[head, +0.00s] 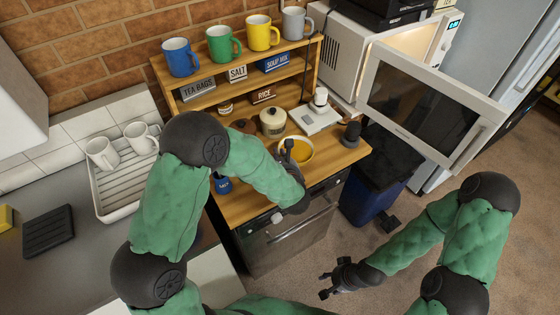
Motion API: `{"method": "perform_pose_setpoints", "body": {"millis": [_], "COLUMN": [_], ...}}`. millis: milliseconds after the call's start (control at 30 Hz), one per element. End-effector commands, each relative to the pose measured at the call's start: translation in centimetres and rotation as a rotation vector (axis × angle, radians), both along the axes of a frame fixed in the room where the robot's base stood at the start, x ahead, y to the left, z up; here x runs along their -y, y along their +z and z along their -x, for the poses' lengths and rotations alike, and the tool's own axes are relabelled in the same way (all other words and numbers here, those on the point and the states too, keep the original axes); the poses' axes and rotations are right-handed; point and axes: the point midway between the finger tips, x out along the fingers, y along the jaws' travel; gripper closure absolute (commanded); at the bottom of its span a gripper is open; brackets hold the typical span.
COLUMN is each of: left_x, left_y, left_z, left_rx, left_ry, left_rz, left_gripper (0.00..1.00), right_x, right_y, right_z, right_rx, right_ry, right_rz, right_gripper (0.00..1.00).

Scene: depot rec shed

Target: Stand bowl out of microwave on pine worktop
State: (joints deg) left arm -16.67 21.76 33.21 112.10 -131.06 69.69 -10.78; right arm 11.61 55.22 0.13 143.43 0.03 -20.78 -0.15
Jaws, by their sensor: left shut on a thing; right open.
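The bowl (305,158), pale with yellow inside, is over the front part of the pine worktop (247,207). My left gripper (290,150) is shut on the bowl's rim at its left side; my forearm and hand hide part of it. I cannot tell whether the bowl's base touches the wood. The microwave (343,52) stands at the upper right with its door (420,105) swung wide open and its inside lit. My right gripper (338,280) is open and empty, low over the carpet.
A lidded pot (273,122), a white scale-like device (316,119) and a dark grey object (351,133) stand close around the bowl. A shelf with several mugs (223,44) is behind. A dish rack (120,185) is at left; a blue bin (370,195) is below the door.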

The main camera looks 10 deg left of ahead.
Motion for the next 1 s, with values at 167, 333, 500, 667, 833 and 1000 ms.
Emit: {"method": "perform_pose_setpoints", "body": {"millis": [167,333,500,667,833,1000], "left_x": [0.1,0.1,0.1,0.1,0.1,0.1], "left_y": [-2.4,-2.3,-2.5,-2.8,-2.8,-2.7], "left_z": [-0.1,-0.1,-0.1,0.0,0.0,0.0], "left_rx": [0.001,0.004,0.004,-0.002,-0.002,-0.003], "left_ry": [-0.001,-0.001,-0.001,-0.002,-0.002,-0.002], "left_rz": [0.0,0.001,0.001,-0.001,-0.001,0.0], "left_gripper": [1.0,1.0,1.0,0.62,0.62,0.62], "right_x": [0.0,0.0,0.0,0.0,0.0,0.0], "right_y": [-1.0,-0.9,-1.1,-1.2,-1.2,-1.1], "right_z": [0.0,0.0,0.0,0.0,0.0,0.0], "right_rx": [0.0,0.0,0.0,0.0,0.0,0.0], "right_ry": [0.0,0.0,0.0,0.0,0.0,0.0], "right_rz": [0.0,0.0,0.0,0.0,0.0,0.0], "right_gripper": [0.57,0.57,0.57,0.57,0.57,0.57]}}
